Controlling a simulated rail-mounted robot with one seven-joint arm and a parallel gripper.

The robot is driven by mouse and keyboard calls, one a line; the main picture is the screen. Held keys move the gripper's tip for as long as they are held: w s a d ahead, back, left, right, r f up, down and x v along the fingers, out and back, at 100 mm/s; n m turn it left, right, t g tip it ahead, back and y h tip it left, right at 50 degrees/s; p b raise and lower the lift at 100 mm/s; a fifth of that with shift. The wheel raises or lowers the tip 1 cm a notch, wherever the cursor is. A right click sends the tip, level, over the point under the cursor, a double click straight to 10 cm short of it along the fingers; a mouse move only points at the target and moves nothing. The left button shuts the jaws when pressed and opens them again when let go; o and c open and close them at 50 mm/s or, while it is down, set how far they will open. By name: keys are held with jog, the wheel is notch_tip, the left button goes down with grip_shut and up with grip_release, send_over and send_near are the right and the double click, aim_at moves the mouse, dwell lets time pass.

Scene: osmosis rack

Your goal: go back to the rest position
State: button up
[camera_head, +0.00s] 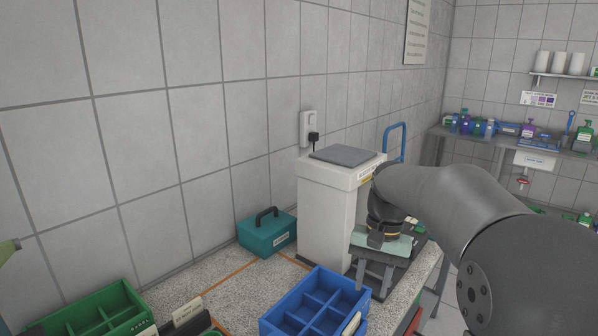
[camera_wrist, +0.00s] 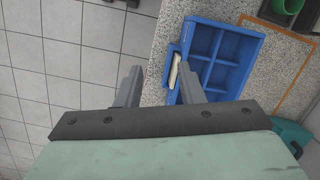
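My gripper (camera_head: 372,283) hangs at the end of my dark grey arm in the head view, in front of the white bin-like unit (camera_head: 330,215) and to the right of the blue compartment box (camera_head: 318,300). In the wrist view my gripper (camera_wrist: 158,78) shows two grey fingers spread apart with nothing held between them. The blue box also shows there (camera_wrist: 222,62), just beyond the right finger, with a pale label on its near side. The compartments that I can see look empty. My arm hides part of the right side of the head view.
A teal case (camera_head: 267,235) stands left of the white unit. A green box (camera_head: 95,312) is at the lower left of the speckled counter (camera_head: 215,295). A blue hoop handle (camera_head: 394,138) rises behind the white unit. Bottles stand on a far bench (camera_head: 480,138).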

jog(key=s+f+n+t, duration=0.1)
jog(key=s+f, duration=0.3)
jog(key=s, duration=0.7)
jog(key=s+a+f+n+t+h, duration=0.1)
jog(key=s+f+n, duration=0.2)
jog(key=s, duration=0.7)
notch_tip(320, 180, down, 2)
jog(key=shift+s+f+n, duration=0.1)
jog(key=shift+s+n, duration=0.2)
jog(key=shift+s, duration=0.05)
